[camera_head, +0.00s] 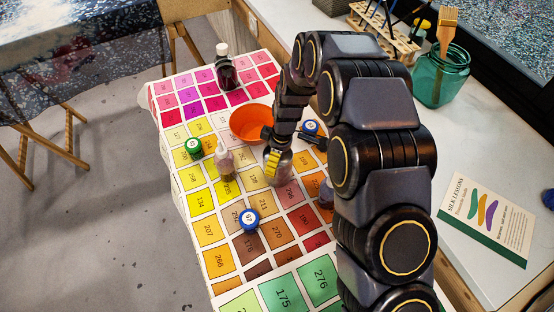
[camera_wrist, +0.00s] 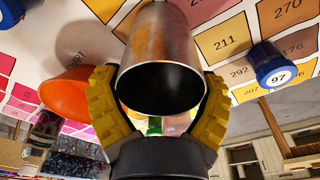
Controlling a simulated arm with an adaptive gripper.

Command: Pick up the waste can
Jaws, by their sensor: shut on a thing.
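The waste can is a small metal cup (camera_wrist: 165,35) with a dark open mouth, in the middle of the wrist view. My gripper (camera_wrist: 160,80) has its two yellow ribbed fingers on either side of the can and is shut on it. In the head view the can (camera_head: 284,172) is partly hidden behind my gripper (camera_head: 272,163), over the colour chart near its middle. I cannot tell whether the can's base touches the chart.
An orange bowl (camera_head: 249,124) stands close behind the can. A brush jar (camera_head: 440,76) stands on the right counter.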

